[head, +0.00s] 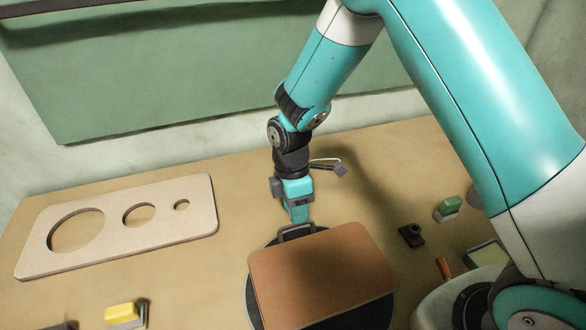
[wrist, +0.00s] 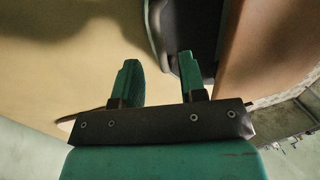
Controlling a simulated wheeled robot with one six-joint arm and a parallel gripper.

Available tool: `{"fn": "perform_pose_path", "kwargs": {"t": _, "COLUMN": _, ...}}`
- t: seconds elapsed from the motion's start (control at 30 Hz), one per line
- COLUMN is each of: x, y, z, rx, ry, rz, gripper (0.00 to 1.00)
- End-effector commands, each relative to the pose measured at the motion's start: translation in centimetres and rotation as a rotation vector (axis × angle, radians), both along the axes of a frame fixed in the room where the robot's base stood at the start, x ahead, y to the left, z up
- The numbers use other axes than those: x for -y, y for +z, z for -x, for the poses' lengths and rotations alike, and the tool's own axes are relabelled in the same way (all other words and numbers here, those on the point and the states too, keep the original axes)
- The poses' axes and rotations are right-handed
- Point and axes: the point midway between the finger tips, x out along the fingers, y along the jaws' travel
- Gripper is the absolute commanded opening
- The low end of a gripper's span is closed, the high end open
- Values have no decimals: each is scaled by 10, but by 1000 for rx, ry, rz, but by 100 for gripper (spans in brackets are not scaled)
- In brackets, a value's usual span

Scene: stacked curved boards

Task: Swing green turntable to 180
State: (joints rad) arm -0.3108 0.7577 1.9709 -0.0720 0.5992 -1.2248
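The turntable (head: 252,308) is a dark round disc in the lower middle of the head view. A brown board (head: 322,275) with rounded corners covers most of it, and a grey handle (head: 296,229) stands at its far edge. My gripper (head: 298,214) points down just behind that handle. A dark curved part of the turntable (wrist: 158,35) lies beyond the right finger. Whether a finger touches the handle I cannot tell.
A pale board with three round holes (head: 120,250) lies at left. A yellow-topped block (head: 122,312) is at lower left. A black piece (head: 411,235) and a green-topped block (head: 448,208) lie to the right. The table between the holed board and the turntable is clear.

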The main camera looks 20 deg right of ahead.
Motion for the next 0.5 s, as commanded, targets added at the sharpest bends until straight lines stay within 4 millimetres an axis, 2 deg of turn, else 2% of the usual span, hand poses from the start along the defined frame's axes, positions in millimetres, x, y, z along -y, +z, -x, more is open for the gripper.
{"fn": "perform_pose_path", "kwargs": {"t": 0.3, "x": -1, "y": 80, "z": -18, "rx": 8, "ry": 0, "rz": -3, "gripper": 38}}
{"fn": "perform_pose_path", "kwargs": {"t": 0.5, "x": 0, "y": 121, "z": -25, "rx": 5, "ry": 1, "rz": -2, "gripper": 38}}
